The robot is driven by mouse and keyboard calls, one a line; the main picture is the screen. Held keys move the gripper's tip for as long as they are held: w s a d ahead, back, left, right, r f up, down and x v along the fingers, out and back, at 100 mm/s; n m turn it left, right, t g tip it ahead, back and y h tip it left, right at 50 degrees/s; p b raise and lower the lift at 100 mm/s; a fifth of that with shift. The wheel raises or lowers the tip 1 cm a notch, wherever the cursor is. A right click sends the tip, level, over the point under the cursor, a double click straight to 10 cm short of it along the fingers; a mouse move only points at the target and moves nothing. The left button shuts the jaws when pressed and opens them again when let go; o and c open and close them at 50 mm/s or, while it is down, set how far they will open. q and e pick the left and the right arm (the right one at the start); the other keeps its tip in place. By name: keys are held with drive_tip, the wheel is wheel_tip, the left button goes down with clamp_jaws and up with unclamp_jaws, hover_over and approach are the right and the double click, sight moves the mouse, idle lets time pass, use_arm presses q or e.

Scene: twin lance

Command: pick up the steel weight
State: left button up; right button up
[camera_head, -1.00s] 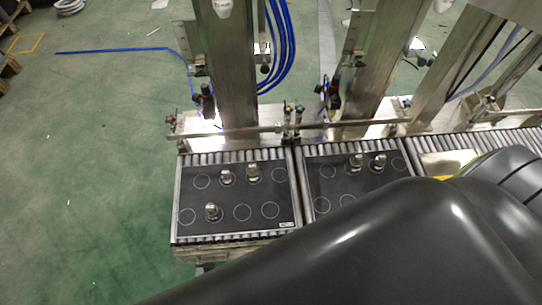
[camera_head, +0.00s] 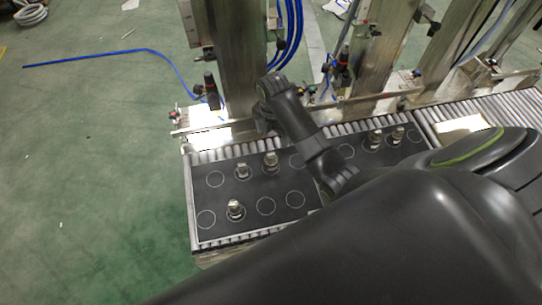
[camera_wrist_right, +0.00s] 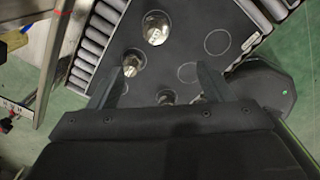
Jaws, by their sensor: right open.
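Steel weights stand on two dark boards marked with white circles. On the left board (camera_head: 222,226) stand a front weight (camera_head: 235,209), a middle weight (camera_head: 243,171) and a rear weight (camera_head: 271,161). On the right board stand two more, a left one (camera_head: 375,139) and a right one (camera_head: 397,134). My right gripper (camera_head: 265,122) is above the back of the boards. In the right wrist view the gripper (camera_wrist_right: 157,83) has its fingers spread, with nothing held. A large weight (camera_wrist_right: 155,28) and a smaller one (camera_wrist_right: 132,63) show ahead of it. My left gripper is out of view.
The boards lie on a roller conveyor (camera_head: 330,131). Metal posts (camera_head: 236,60) and a rail stand behind it, with blue hoses (camera_head: 292,35). A pale block (camera_head: 460,125) sits at right. Green floor is open at left. My arm hides part of the boards.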

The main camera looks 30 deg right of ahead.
wheel_tip(320, 180, up, 2)
drive_tip(key=n, duration=0.2)
drive_tip(key=b, duration=0.3)
hover_over(271, 154)
drive_tip(key=f, duration=1)
drive_tip(key=shift+s+a+f, duration=0.15)
drive_tip(key=shift+a+f, duration=0.05)
drive_tip(key=shift+a, duration=0.15)
drive_tip(key=shift+f+b, duration=0.45)
drive_tip(key=shift+f, duration=0.6)
drive_tip(key=f, duration=0.1)
drive_tip(key=f+b, duration=0.1)
drive_tip(key=f, duration=0.1)
drive_tip(key=shift+d+f, duration=0.15)
drive_tip(key=shift+d, duration=0.2)
drive_tip(key=shift+f+b, duration=0.4)
drive_tip(key=shift+f, duration=0.2)
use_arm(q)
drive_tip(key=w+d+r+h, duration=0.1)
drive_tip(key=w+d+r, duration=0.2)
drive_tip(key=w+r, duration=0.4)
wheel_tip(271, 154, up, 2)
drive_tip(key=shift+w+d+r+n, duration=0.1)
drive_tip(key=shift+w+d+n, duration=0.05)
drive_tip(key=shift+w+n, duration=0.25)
